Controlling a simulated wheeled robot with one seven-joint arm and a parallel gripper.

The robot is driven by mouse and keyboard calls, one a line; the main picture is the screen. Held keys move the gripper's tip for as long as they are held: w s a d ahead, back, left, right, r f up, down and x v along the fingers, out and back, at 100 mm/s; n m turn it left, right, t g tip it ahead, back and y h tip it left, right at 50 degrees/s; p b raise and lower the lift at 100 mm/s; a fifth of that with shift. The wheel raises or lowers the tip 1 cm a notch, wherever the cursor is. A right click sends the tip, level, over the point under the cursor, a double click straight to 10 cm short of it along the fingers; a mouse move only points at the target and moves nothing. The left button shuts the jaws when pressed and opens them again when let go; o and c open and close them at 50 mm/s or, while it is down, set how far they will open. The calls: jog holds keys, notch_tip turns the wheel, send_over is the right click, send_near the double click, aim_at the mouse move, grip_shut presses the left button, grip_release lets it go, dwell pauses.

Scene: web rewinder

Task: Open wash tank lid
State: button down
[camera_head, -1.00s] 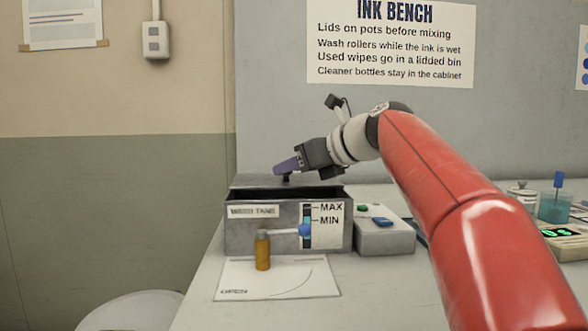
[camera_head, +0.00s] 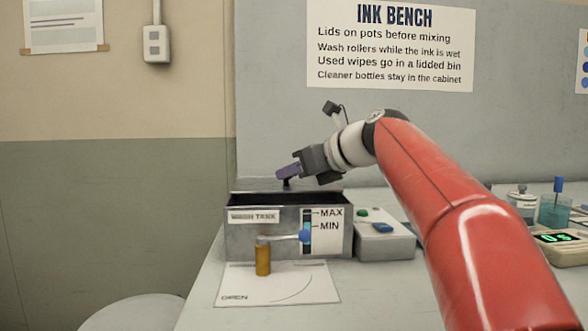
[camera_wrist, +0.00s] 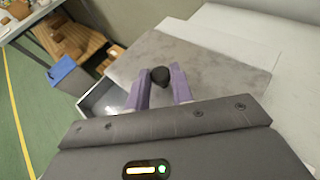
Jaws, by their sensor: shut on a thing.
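The wash tank (camera_head: 240,240) is a grey metal box on the bench, with a label and a MAX/MIN level gauge on its front. Its dark opening shows along the front of the top. The grey lid (camera_head: 250,185) lies at the back of the tank top, and in the wrist view the flat lid plate (camera_wrist: 215,65) leaves part of the tank interior (camera_wrist: 103,101) uncovered. My gripper (camera_head: 286,174) is at the lid's black knob (camera_wrist: 160,75). Its purple fingers are shut on the knob, one on each side.
A brass post with a blue-tipped lever (camera_head: 263,258) stands before the tank on a white sheet (camera_head: 290,290). A grey button box (camera_head: 385,242) sits right of the tank. Jars (camera_head: 553,210) and a digital display (camera_head: 558,237) are farther right. A wall (camera_head: 290,120) rises behind.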

jog(key=shift+w+r+p, duration=0.15)
jog(key=shift+w+p, duration=0.35)
jog(key=shift+p, duration=0.05)
jog(key=shift+w+r+p, duration=0.15)
jog(key=shift+w+p, duration=0.35)
jog(key=shift+w+f, duration=0.3)
jog(key=shift+w, duration=0.1)
jog(key=c, duration=1.3)
grip_release()
jog(key=shift+o, duration=0.2)
jog(key=shift+s+d, duration=0.1)
jog(key=v, duration=0.7)
jog(key=shift+s+d+r+p, duration=0.15)
jog(key=shift+s+d+p, duration=0.05)
jog(key=shift+p, duration=0.2)
jog(key=shift+s, duration=0.1)
